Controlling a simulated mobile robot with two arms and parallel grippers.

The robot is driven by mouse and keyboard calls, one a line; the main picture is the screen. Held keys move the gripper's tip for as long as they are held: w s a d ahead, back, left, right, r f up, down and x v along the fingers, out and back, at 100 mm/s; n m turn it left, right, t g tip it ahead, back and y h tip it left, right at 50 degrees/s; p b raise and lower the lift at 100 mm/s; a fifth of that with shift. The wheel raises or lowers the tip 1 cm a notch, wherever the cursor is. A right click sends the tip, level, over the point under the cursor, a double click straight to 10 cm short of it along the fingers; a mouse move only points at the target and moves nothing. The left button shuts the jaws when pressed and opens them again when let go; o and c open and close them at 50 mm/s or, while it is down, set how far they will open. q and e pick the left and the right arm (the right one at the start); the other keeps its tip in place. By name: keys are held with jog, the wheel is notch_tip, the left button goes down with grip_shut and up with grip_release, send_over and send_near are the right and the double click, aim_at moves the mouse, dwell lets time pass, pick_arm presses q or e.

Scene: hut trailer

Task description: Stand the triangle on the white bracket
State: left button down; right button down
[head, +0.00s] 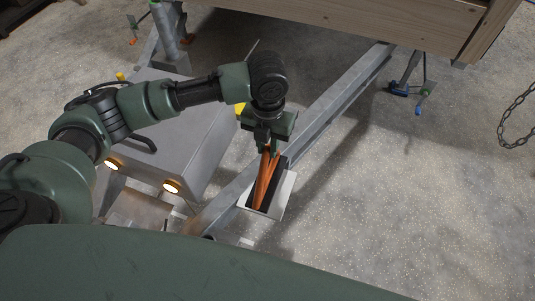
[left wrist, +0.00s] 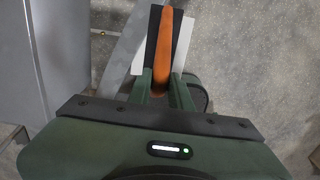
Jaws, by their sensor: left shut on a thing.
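The orange triangle (head: 263,183) points down from my left gripper (head: 268,148), which is shut on its upper end. In the left wrist view the triangle (left wrist: 164,48) shows as an orange bar between the fingers of the left gripper (left wrist: 165,88). The white bracket (head: 285,196) is at the trailer's drawbar, below the gripper. The triangle's lower end lies over or inside the bracket; I cannot tell whether it touches. A dark part shows beside the orange inside the bracket's outline. The bracket also shows in the left wrist view (left wrist: 188,40). My right gripper is not in view.
The grey metal drawbar (head: 335,95) runs diagonally up to the wooden hut body (head: 390,20). A grey box (head: 185,125) with round lamps stands left of the bracket. A chain (head: 513,112) hangs at the far right. The floor right of the bracket is clear.

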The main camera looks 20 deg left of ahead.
pick_arm(q)
jog(key=shift+f, duration=2.2)
jog(key=shift+f, duration=0.3)
jog(key=c, duration=1.3)
grip_release()
notch_tip(320, 180, up, 13)
jog(key=shift+f+b, duration=0.1)
jog(key=shift+b, duration=0.2)
